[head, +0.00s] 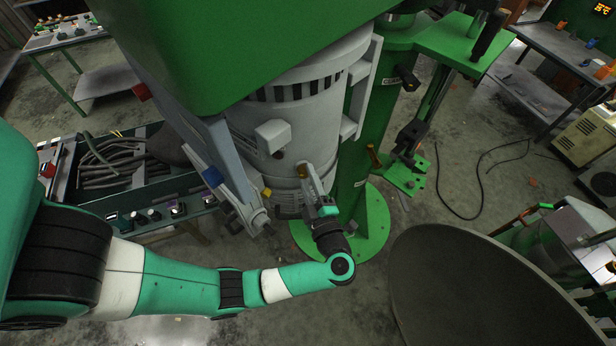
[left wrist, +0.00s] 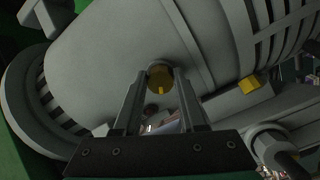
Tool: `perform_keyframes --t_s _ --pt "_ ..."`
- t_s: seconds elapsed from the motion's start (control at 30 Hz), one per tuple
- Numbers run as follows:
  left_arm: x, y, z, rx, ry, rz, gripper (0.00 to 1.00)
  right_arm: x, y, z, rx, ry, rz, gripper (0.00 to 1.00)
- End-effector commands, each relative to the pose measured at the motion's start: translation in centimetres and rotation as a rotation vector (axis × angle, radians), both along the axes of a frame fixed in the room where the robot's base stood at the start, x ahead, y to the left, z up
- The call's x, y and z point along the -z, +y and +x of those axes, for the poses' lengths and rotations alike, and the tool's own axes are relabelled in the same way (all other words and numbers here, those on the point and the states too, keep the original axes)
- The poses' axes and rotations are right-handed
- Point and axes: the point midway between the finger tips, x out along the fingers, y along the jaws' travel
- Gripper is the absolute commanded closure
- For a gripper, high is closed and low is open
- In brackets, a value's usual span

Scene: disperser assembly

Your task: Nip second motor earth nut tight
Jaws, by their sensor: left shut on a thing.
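The grey motor (head: 305,115) stands upright under the green housing; its curved side also fills the left wrist view (left wrist: 110,60). A brass-coloured earth nut (left wrist: 160,78) sits on the motor's side, with a small yellow mark at its lower edge. It shows as a small brass spot (head: 301,171) in the head view. My left gripper (head: 304,172) reaches up to it from below, and its two fingertips (left wrist: 158,82) are closed on either side of the nut. The contact faces are hidden. My right gripper is in neither view.
A small yellow block (head: 267,192) and a grey-blue bracket (head: 225,165) are close left of the gripper. A green column (head: 372,130) stands right of the motor. A large dark round thing (head: 480,290) fills the lower right. A parts box (head: 125,185) is at left.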

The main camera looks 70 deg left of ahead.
Motion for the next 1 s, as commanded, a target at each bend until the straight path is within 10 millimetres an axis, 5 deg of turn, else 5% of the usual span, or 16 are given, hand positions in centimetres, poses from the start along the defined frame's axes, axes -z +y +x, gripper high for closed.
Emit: perform_keyframes --t_s 0.37,0.4,0.57,0.87,1.0 --pt "0.0 0.0 0.0 0.0 0.007 0.001 1.0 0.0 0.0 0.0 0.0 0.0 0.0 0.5" --pt "0.0 0.0 0.0 0.0 0.007 0.001 0.56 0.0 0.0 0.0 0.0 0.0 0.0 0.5" --pt "0.0 0.0 0.0 0.0 0.006 0.001 0.3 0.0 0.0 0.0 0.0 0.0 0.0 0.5" --pt "0.0 -0.2 0.0 0.001 0.005 0.001 0.3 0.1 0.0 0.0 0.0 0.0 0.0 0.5" --pt "0.2 -1.8 0.0 0.004 0.005 0.002 0.3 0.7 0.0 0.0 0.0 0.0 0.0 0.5"
